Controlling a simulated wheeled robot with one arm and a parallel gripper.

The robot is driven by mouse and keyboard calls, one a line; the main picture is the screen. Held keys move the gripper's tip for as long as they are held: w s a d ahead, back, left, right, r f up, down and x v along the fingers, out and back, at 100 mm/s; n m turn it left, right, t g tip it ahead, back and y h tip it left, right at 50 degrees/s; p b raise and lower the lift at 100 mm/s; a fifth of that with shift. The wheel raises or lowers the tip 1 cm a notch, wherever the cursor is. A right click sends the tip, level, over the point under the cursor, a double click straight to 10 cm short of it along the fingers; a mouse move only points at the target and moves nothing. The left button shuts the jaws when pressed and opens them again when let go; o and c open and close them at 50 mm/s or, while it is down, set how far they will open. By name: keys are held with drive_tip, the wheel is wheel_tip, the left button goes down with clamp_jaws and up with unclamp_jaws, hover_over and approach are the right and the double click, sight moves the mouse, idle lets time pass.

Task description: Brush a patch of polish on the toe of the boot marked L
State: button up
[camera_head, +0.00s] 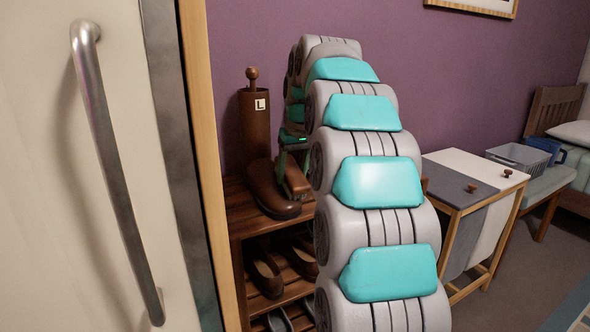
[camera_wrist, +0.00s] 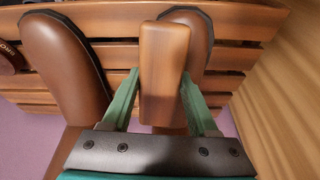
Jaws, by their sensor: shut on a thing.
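The boot marked L (camera_head: 258,125) stands upright on the rack's top, its white tag on the shaft and its toe toward me. My gripper (camera_wrist: 161,76) is shut on a wooden brush (camera_wrist: 165,95), one green finger on each side. The brush also shows in the head view (camera_head: 297,179), close by the L boot's toe. In the wrist view the brush covers part of one boot's toe (camera_wrist: 198,27); another boot toe (camera_wrist: 62,58) lies to its left. The bristles are hidden, and I cannot tell whether the brush touches leather. My arm hides the second boot in the head view.
A round dark tin (camera_wrist: 9,62) is cut off at the wrist view's left edge. The slatted rack (camera_head: 240,218) holds shoes (camera_head: 266,275) below. A cabinet door with a long handle (camera_head: 115,170) stands close left. A hamper (camera_head: 475,185) and a bench are at right.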

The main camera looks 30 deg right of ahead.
drive_tip(key=shift+s+a, duration=0.15)
drive_tip(key=shift+a, duration=3)
drive_tip(key=shift+d, duration=0.2)
